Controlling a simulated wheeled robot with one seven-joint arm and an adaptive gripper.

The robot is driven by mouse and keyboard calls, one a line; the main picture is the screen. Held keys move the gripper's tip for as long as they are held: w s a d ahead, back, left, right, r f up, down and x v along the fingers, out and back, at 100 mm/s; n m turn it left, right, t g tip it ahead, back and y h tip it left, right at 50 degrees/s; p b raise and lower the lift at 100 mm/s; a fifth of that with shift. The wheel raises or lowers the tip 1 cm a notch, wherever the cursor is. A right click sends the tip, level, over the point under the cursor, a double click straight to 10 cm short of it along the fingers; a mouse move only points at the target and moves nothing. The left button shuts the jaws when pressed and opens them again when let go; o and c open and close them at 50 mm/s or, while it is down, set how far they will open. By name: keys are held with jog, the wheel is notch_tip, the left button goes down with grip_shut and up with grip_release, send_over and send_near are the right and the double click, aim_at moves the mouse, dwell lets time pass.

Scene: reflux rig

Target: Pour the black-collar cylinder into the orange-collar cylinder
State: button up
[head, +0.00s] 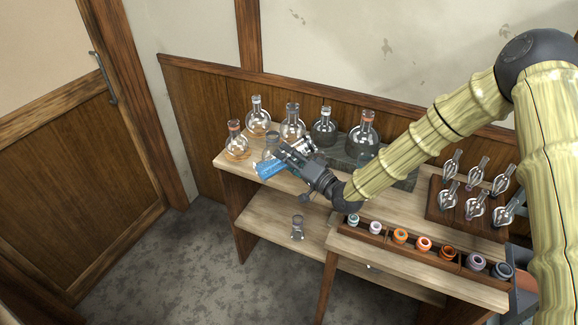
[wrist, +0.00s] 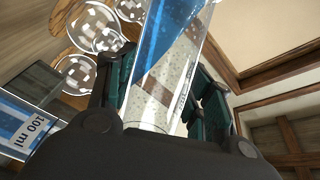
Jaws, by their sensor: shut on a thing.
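My gripper (head: 292,157) is shut on a clear glass cylinder, above the left end of the bench. In the wrist view this cylinder (wrist: 165,75) runs up between the fingers, strongly tilted, with blue liquid in its far part and clear glass nearer my palm. In the head view a tilted blue patch (head: 270,169) shows beside the fingertips; I cannot tell which vessel it belongs to. A second vessel marked 100 ml (wrist: 32,125), with blue on it, shows at the left of the wrist view, apart from the held one. No black or orange collar can be made out.
Round flasks (head: 291,122) stand along the back of the bench (head: 226,162), close behind my gripper. A glass vessel (head: 298,229) stands on the lower shelf. A rack of small coloured rings (head: 424,244) and a wooden glassware stand (head: 438,207) are to the right.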

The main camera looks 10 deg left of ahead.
jog(key=shift+a+f+b, duration=0.1)
jog(key=shift+f+b, duration=0.45)
jog(key=shift+f, duration=0.15)
jog(key=shift+w, duration=0.1)
jog(key=shift+m, duration=0.3)
jog(key=shift+r+m+t+y, duration=0.3)
jog(key=shift+r+m+t, duration=0.1)
jog(key=shift+r+m, duration=0.15)
jog(key=shift+f, duration=0.1)
jog(key=shift+f+b, duration=0.15)
jog(key=shift+b, duration=0.4)
jog(key=shift+d+b, duration=0.2)
jog(key=shift+b, duration=0.8)
